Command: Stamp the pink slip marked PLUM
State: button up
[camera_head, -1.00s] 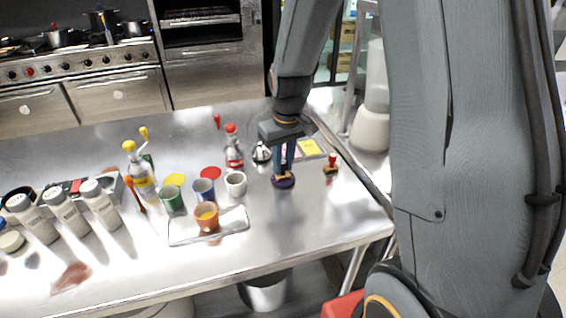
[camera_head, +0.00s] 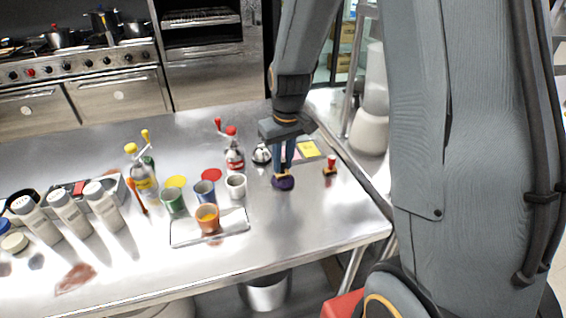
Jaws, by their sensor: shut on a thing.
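My gripper (camera_head: 283,167) points down over the right part of the steel table, with its fingers shut on a small tan, wood-like piece (camera_head: 279,176). A dark purple rounded thing (camera_head: 283,184) shows directly below the fingers. I cannot tell whether it is part of the held piece or apart from it. A stamp with a red knob and wooden base (camera_head: 330,165) stands to the right. A yellow slip (camera_head: 308,149) lies behind the gripper. A sliver of pink slip (camera_head: 296,155) shows beside it, mostly hidden by my fingers. No lettering on the slips is readable.
A tray (camera_head: 234,222) with an orange cup (camera_head: 207,218) is at left, near green, blue and white cups. The table's front right is clear.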

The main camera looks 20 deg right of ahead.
jog(key=shift+r+p, duration=2.05)
jog(key=shift+r, duration=0.75)
jog(key=shift+s, duration=0.1)
